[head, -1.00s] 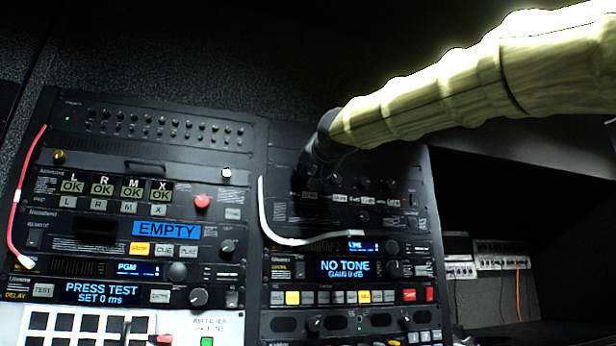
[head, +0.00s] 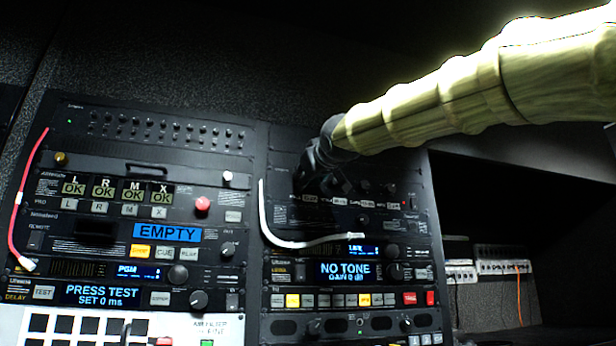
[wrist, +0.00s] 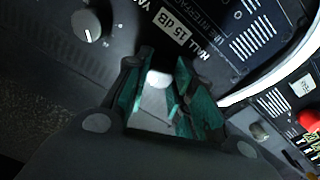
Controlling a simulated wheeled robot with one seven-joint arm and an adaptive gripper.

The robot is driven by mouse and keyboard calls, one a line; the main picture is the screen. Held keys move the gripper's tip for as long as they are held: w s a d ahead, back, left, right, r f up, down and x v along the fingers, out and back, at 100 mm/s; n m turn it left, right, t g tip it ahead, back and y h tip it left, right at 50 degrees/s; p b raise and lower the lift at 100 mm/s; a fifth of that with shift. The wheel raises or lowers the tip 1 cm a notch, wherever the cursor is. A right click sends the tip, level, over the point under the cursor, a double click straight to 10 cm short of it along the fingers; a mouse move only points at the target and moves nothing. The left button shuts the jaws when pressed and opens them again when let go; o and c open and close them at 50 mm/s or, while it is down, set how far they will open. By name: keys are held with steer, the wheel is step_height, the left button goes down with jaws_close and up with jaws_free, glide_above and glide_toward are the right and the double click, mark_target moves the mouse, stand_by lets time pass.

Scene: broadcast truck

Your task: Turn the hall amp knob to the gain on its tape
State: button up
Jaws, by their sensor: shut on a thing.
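The hall amp is a dark rack unit (head: 380,217) at the upper part of the right rack in the head view. In the head view my gripper (head: 303,184) reaches the amp's left part and hides the knob there.
A neighbouring dark knob (wrist: 90,24) with a white pointer line sits left of my fingers in the wrist view. A white cable (head: 290,243) curves below the amp. A "NO TONE, GAIN 0 dB" display (head: 345,271) lies below it. The left rack (head: 245,150) stands close beside.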

steer(key=shift+n, duration=1.2)
steer(key=o, duration=1)
steer(key=shift+o, duration=0.2)
steer(key=shift+s+f, duration=0.1)
steer(key=shift+s, duration=0.05)
steer(key=v, duration=1.1)
steer(key=shift+s+d, duration=0.25)
steer(key=shift+d, duration=0.05)
